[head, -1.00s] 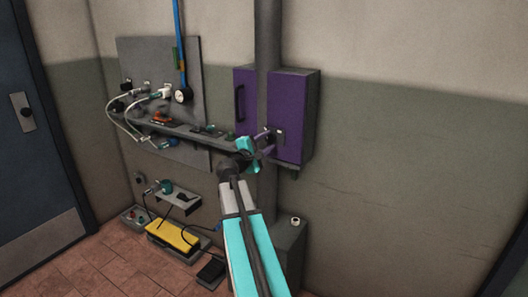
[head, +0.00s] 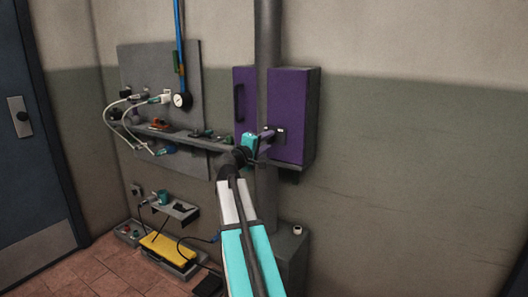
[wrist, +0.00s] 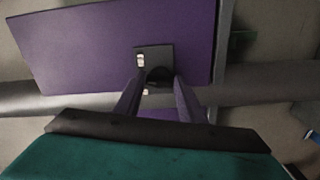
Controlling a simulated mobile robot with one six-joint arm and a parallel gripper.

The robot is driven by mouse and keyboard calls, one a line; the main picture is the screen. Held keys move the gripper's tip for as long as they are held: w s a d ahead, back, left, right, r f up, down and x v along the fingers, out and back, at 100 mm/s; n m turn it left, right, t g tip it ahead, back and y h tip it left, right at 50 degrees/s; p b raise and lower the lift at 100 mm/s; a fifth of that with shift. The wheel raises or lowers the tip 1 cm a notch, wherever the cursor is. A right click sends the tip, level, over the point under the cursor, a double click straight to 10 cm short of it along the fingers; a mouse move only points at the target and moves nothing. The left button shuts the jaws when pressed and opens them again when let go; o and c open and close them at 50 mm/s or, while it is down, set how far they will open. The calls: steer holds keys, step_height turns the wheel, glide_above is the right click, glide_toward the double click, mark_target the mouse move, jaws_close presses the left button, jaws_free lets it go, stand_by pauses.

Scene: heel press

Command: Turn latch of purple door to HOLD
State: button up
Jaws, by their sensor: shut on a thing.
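The purple door (head: 288,98) is the front of a cabinet on the wall, split in the head view by a grey vertical pipe. It also shows in the wrist view (wrist: 90,50). The latch has a dark square plate (wrist: 153,55) with a small white mark on it; in the head view the plate (head: 281,133) is at the door's lower left. My gripper (wrist: 157,82) has purple fingers, one on each side of the dark latch knob (wrist: 158,74), shut on it. The knob's exact angle and the plate's lettering cannot be read.
The grey vertical pipe (head: 267,50) runs in front of the cabinet. A grey shelf (head: 175,135) with tools and cables lies to the left. A yellow box (head: 170,248) sits low on the left. The wall at right is clear.

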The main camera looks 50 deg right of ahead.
steer(key=m+b, duration=0.1)
steer(key=b, duration=0.1)
steer(key=m+b, duration=0.3)
steer(key=b, duration=0.1)
steer(key=shift+s+d+f, duration=0.15)
steer(key=shift+d+f, duration=0.05)
steer(key=shift+d, duration=0.05)
steer(key=shift+r+m+b, duration=0.1)
steer(key=shift+m+b, duration=1)
steer(key=shift+r, duration=0.15)
steer(key=o, duration=1)
steer(key=shift+o, duration=0.2)
steer(key=shift+a, duration=0.1)
steer(key=shift+a, duration=0.15)
